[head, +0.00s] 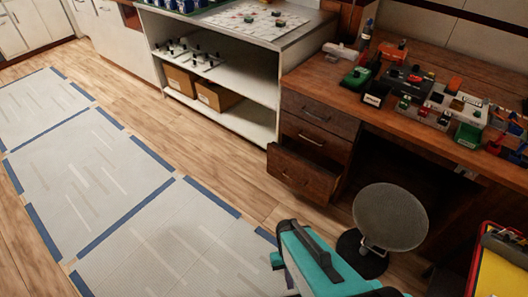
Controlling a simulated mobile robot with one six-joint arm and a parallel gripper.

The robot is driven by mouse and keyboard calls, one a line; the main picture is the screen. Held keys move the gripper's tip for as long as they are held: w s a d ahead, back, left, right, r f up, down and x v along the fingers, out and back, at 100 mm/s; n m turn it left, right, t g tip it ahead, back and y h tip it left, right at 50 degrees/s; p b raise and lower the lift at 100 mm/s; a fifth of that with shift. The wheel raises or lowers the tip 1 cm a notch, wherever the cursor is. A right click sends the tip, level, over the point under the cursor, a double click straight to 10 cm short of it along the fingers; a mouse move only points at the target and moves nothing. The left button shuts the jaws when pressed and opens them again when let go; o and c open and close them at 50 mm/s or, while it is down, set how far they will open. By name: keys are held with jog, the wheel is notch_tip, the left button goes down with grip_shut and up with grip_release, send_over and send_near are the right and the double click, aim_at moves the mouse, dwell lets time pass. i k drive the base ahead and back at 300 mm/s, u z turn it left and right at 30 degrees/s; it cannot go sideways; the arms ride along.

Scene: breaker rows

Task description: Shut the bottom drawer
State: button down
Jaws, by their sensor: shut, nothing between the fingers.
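The bottom drawer (289,174) is in the dark wooden desk pedestal, right of the picture's middle. It is pulled part way out, and its front stands forward of the drawers above. A handle shows on its front. The middle drawer (313,136) and the top drawer (318,112) above it look shut. My gripper's fingers do not show in the head view. A teal and dark grey body (318,262) rises at the bottom edge, a short way below the drawer in the picture; I cannot tell whether it is part of my arm.
A round grey stool (390,217) stands right of the drawer. The wooden desktop (312,77) carries several small coloured items. White shelves (237,77) with brown boxes stand left of the desk. The wooden floor before the drawer looks clear; taped pale mats (92,178) lie left.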

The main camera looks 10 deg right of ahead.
aim_at(312, 174)
jog(key=u, duration=0.5)
jog(key=i, duration=0.85)
jog(key=u, duration=0.4)
